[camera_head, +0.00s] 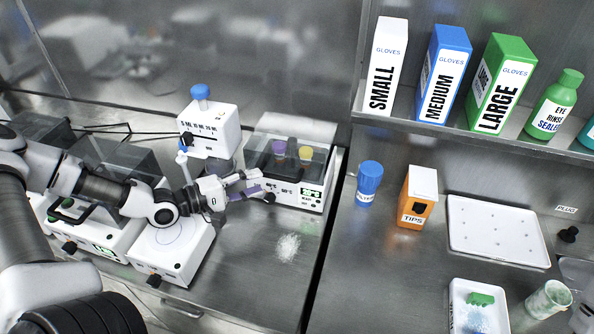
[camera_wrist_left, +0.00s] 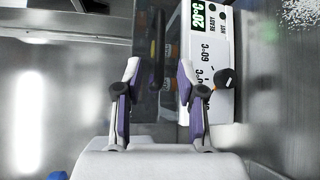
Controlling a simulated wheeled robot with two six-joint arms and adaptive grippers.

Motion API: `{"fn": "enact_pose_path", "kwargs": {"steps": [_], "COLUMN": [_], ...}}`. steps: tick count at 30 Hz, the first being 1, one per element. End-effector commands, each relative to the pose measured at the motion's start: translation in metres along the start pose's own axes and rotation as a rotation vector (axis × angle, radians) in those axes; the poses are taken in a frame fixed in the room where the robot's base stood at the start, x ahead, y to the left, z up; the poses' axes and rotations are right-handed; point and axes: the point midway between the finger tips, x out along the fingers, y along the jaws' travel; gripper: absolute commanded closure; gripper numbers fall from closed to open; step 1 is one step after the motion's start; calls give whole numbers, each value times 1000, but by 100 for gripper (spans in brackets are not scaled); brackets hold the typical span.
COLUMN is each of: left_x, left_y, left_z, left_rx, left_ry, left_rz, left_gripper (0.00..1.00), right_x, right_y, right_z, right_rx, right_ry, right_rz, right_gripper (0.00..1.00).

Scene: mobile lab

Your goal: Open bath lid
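The bath (camera_head: 293,192) is a white box at the back of the left bench. Its front has a 20°C display and a black knob. A see-through dark lid (camera_head: 317,160) appears closed over the box, and purple and yellow caps show through it. My left gripper (camera_head: 262,185) is just left of the bath's front. In the left wrist view the gripper (camera_wrist_left: 158,68) is open, with the lid's dark handle bar (camera_wrist_left: 155,50) between its fingers. I cannot tell whether they touch it. The bath's front panel (camera_wrist_left: 220,70) is at right. My right gripper is not in view.
A white dispenser with a blue cap (camera_head: 208,130) stands left of the bath. White devices (camera_head: 180,255) lie under my left arm. A white pile (camera_head: 288,247) is on the bench in front. A blue-capped bottle (camera_head: 368,184) and a tips box (camera_head: 417,197) stand right.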

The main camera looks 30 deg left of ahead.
Motion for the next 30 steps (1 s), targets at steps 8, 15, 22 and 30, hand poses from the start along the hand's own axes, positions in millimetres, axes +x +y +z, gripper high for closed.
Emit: {"fn": "enact_pose_path", "kwargs": {"steps": [8,15,22,30], "left_x": [41,67,72,72], "left_y": [-8,-4,-2,-2], "left_z": [1,1,1,1], "left_rx": [6,4,2,2], "left_ry": [-6,-2,0,0], "left_rz": [-10,-7,-4,-4], "left_gripper": [61,61,61,100], "right_x": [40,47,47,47], "right_y": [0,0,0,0], "right_z": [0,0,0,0], "right_rx": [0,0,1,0], "right_ry": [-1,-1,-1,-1], "right_rz": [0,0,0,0], "right_gripper": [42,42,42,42]}}
